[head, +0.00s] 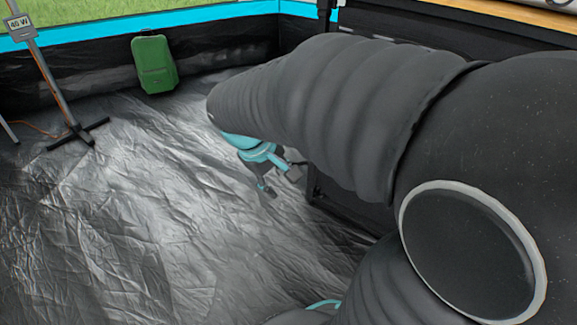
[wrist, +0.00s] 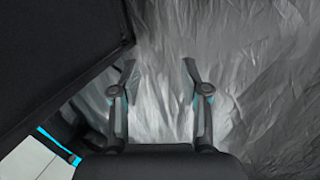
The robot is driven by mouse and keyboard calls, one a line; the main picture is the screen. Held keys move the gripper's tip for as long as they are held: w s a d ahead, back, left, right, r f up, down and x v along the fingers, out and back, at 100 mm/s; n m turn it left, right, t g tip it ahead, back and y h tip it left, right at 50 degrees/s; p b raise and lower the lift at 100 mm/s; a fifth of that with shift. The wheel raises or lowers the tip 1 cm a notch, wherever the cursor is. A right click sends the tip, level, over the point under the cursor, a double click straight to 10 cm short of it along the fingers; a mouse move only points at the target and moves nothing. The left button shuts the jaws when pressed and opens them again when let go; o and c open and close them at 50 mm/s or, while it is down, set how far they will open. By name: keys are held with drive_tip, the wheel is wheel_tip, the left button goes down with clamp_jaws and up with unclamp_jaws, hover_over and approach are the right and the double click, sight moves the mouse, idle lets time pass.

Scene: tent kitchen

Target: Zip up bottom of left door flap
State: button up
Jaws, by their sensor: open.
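My gripper (head: 281,183) hangs below my arm over the grey floor in the head view, apart from anything I can see. In the wrist view its two fingers (wrist: 158,70) are spread with nothing between them, and the crumpled grey groundsheet shows behind them. I cannot make out the left door flap or its zip in either view. My arm covers much of the right half of the head view.
Crumpled groundsheet (head: 110,210) lies open at left. A green case (head: 154,64) stands by the black tent wall (head: 215,50). A dark panel (wrist: 55,50) fills the wrist view's upper left.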

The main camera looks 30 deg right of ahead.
sight(320, 197)
drive_tip(key=w+d+f+n+g+h+p, duration=0.2)
drive_tip(key=w+d+f+n+h, duration=0.3)
drive_tip(key=w+f, duration=0.4)
drive_tip(key=w+d+f+n+g+h+p, duration=0.1)
drive_tip(key=w+d+f+n+g+h, duration=0.2)
drive_tip(key=w+d+f, duration=0.5)
wheel_tip(320, 197, down, 26)
drive_tip(key=w+d+n+t+h+p, duration=0.2)
drive_tip(key=n+t+h, duration=0.45)
drive_tip(key=n, duration=0.35)
drive_tip(key=shift+y, duration=0.45)
drive_tip(key=d, duration=0.4)
drive_tip(key=w+d, duration=0.1)
drive_tip(key=d, duration=0.8)
drive_tip(key=shift+w+d+f, duration=0.1)
drive_tip(key=shift+w+d, duration=0.2)
drive_tip(key=shift+w, duration=0.1)
clamp_jaws()
